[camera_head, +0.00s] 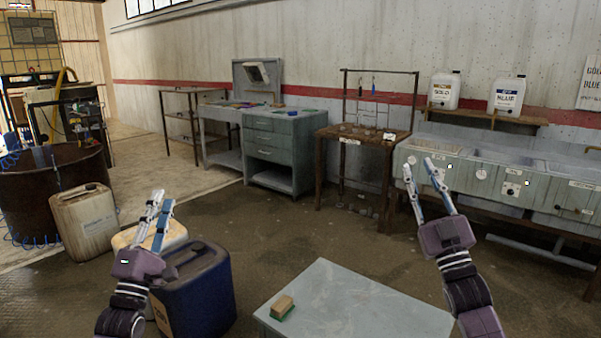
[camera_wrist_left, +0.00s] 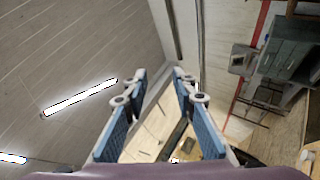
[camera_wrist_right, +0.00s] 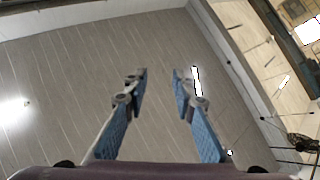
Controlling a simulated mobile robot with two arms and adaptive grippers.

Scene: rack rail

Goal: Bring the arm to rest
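My left gripper (camera_head: 158,219) is raised at the left of the head view, in front of the jerrycans. In the left wrist view its two blue-padded fingers (camera_wrist_left: 158,84) stand apart with nothing between them. My right gripper (camera_head: 419,171) is raised at the right of the head view, with the sink unit behind it. In the right wrist view its fingers (camera_wrist_right: 160,84) are also apart and empty. Both grippers point upward, clear of any surface.
A pale table (camera_head: 350,308) with a small wooden-backed brush (camera_head: 283,308) stands in front. A blue jerrycan (camera_head: 205,290) and a beige one (camera_head: 84,222) stand at left. A rack table (camera_head: 362,136), grey workbench (camera_head: 285,150) and sink unit (camera_head: 545,190) line the wall. Open floor lies between.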

